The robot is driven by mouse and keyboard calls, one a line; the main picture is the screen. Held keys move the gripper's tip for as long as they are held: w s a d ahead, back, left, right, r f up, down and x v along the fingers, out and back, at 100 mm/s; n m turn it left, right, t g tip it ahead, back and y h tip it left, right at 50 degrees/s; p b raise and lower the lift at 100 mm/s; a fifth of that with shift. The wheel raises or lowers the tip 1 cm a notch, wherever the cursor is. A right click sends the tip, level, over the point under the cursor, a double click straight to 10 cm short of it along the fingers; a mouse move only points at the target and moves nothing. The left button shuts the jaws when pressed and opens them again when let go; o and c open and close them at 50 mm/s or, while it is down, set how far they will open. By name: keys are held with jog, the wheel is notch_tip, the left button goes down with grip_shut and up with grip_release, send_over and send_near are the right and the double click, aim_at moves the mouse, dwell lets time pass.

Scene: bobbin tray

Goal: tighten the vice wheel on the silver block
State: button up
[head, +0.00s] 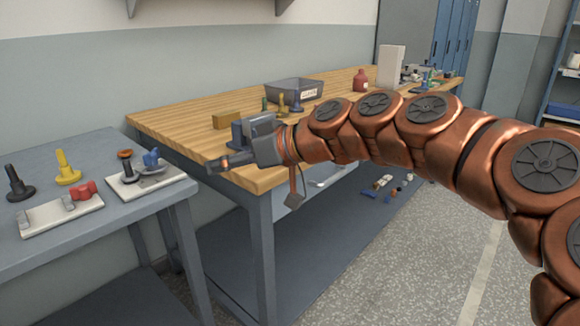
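On the grey table at left, a white plate (40,219) carries a small silver block (68,202) with a red wheel-like part (83,190) beside it. A second white plate (130,192) carries another small silver block (154,170), with a blue wheel-like part (152,157) on it, and an orange and dark bobbin (127,166). Which part is the vice wheel is too small to tell. My gripper (214,164) points left, to the right of the second plate and apart from it. Nothing shows held in it; its finger opening is unclear.
A black bobbin (18,184) and a yellow bobbin (67,168) stand behind the plates. The wooden bench (180,123) holds a wooden block (226,119), a grey bin (291,92) and a red bottle (360,80). A gap separates the two tables. Bare tabletop lies in front of the plates.

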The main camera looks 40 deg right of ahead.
jog(key=d+f+m+t+h+b, duration=0.1)
jog(key=d+m+t+h+b, duration=0.3)
jog(key=d, duration=0.7)
jog(key=d+f+n+t+b, duration=0.1)
jog(key=d+f+t+b, duration=0.3)
jog(key=d, duration=0.6)
jog(key=shift+g, duration=0.7)
jog(key=w, duration=0.2)
jog(key=w+a+r+b, duration=0.1)
jog(key=w, duration=0.1)
jog(key=w+r+b, duration=0.1)
jog(key=w, duration=0.2)
jog(key=shift+a, duration=0.25)
jog(key=shift+w+a+r, duration=0.1)
jog(key=shift+w+r, duration=0.05)
jog(key=shift+w, duration=0.55)
jog(key=c, duration=1.2)
